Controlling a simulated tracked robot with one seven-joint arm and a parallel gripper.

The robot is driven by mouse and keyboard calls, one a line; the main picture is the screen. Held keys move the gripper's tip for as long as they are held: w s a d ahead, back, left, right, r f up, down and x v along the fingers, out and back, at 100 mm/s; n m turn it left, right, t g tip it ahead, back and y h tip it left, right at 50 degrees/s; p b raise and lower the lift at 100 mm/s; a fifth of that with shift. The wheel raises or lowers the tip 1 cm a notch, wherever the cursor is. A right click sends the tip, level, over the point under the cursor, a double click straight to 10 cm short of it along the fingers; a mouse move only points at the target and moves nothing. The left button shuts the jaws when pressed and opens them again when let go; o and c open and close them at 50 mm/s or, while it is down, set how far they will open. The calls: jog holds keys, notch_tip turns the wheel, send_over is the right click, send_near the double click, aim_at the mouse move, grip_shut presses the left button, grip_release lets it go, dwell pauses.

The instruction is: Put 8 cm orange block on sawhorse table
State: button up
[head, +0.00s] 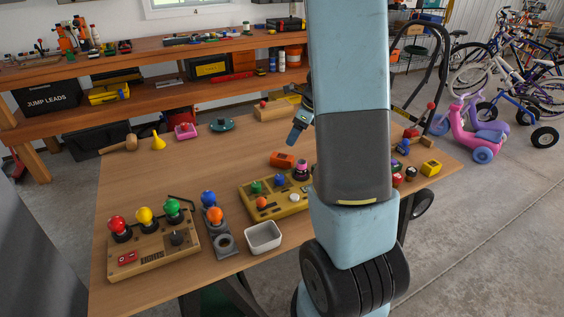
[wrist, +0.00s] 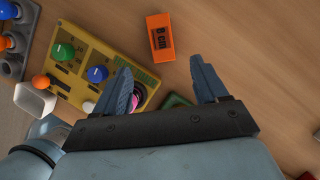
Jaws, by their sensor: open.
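The orange block (wrist: 160,37), marked "8 cm", lies on the wooden table in the wrist view, beyond my fingertips and between their lines. It also shows in the head view (head: 282,160), just left of my arm. My gripper (wrist: 158,78) is open and empty above the table, with its two blue fingers apart and not touching the block. In the head view part of my gripper (head: 298,130) shows left of my arm. The sawhorse table (head: 150,190) is the large wooden top under these things; the block rests on it.
A yellow panel with colored knobs (head: 270,205) sits close to the block. A white tray (head: 263,237), a grey rack (head: 216,225) and a lamp board (head: 152,250) stand toward the front left. A yellow block (head: 431,168) is at the right.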

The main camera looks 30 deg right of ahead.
aim_at(282, 156)
jog(key=x, duration=1.3)
jog(key=shift+c, duration=0.3)
jog(key=shift+r, duration=0.1)
jog(key=c, duration=1.1)
jog(key=shift+w+r, duration=0.1)
